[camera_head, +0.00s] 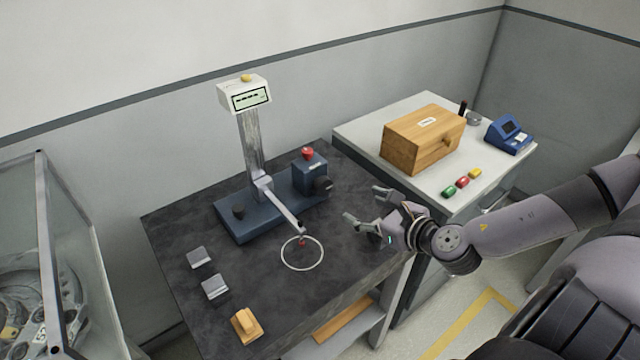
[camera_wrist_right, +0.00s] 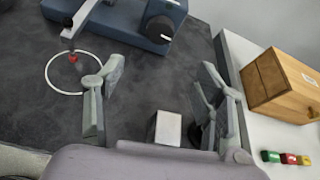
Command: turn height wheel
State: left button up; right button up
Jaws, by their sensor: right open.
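A blue measuring stand (camera_head: 270,208) with a metal column stands on the dark table. A black round knob (camera_head: 322,186) sits on the side of its blue block, and it also shows in the right wrist view (camera_wrist_right: 160,29). A smaller black knob (camera_head: 238,211) is on the left of the base. I cannot tell for certain which knob is the height wheel. My right gripper (camera_head: 366,206) is open above the table's right side, apart from the side knob. Its spread fingers show in the right wrist view (camera_wrist_right: 160,85). My left gripper is not in view.
A probe arm with a red tip (camera_head: 302,243) reaches over a white ring (camera_head: 302,268). Metal blocks (camera_head: 214,287) and a wooden block (camera_head: 246,325) lie at the left. A metal block (camera_wrist_right: 167,128) shows beneath my right gripper. A wooden box (camera_head: 410,150) stands on the white side table.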

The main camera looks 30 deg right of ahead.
aim_at(326, 189)
jog(key=p+x, duration=0.2)
jog(key=x, duration=0.9)
jog(key=shift+w+r, duration=0.1)
jog(key=shift+w, duration=0.2)
jog(key=x, duration=0.3)
jog(key=shift+w+f+p, duration=0.2)
jog(key=shift+w+p, duration=0.05)
jog(key=shift+p, duration=0.15)
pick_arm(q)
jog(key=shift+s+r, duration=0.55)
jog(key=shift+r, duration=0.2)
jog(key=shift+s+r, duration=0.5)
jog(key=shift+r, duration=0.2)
pick_arm(e)
jog(key=shift+w+a+f, duration=0.1)
jog(key=shift+w+f, duration=0.15)
jog(key=shift+w, duration=0.15)
jog(key=shift+c, duration=0.3)
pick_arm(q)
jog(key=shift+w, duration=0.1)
pick_arm(e)
jog(key=c, duration=1.1)
